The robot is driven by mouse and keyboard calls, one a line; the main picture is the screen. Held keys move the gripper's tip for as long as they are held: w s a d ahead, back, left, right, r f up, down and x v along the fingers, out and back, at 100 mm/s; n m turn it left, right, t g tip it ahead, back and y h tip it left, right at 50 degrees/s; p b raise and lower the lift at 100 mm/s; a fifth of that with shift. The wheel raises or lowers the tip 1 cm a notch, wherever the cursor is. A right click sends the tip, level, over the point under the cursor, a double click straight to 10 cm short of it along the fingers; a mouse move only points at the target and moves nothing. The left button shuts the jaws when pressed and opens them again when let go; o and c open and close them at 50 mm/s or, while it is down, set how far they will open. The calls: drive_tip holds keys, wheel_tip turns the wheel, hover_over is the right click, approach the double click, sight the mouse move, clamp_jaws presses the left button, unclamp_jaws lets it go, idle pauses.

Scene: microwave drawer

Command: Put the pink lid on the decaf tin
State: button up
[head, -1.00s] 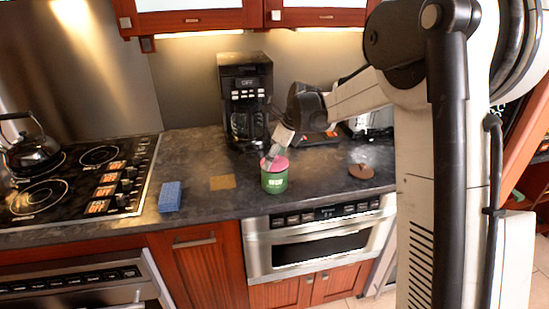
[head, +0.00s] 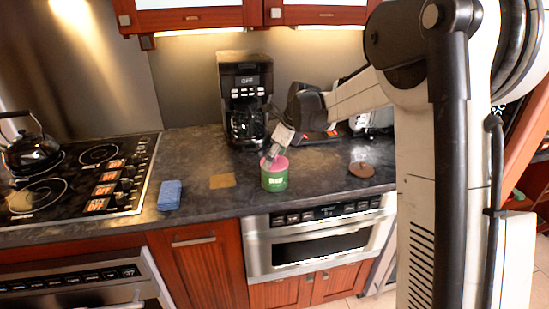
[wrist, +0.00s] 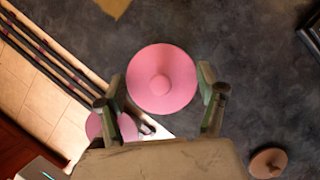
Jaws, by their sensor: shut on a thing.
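The pink lid (wrist: 162,82), a round disc with a central knob, sits between the fingertips of my gripper (wrist: 160,80) in the wrist view. My gripper is shut on it. In the head view, a green tin (head: 275,181) with a white label stands upright near the counter's front edge. The pink lid (head: 280,163) shows at the tin's top, with my gripper (head: 268,162) coming down from the upper right. I cannot tell whether the lid is seated or just above the rim. The label is too small to read.
A second pink round patch (wrist: 98,126) is partly behind the left finger; I cannot tell what it is. A brown knobbed lid (head: 361,170) lies to the right. A blue sponge (head: 170,195), tan square (head: 222,181), coffee maker (head: 245,95) and stove (head: 80,180) are nearby.

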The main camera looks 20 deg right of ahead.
idle(0.4)
drive_tip(key=o, duration=1.4)
drive_tip(key=shift+o, duration=0.2)
drive_tip(key=shift+r+p, duration=1.7)
drive_tip(key=shift+r, duration=1.8)
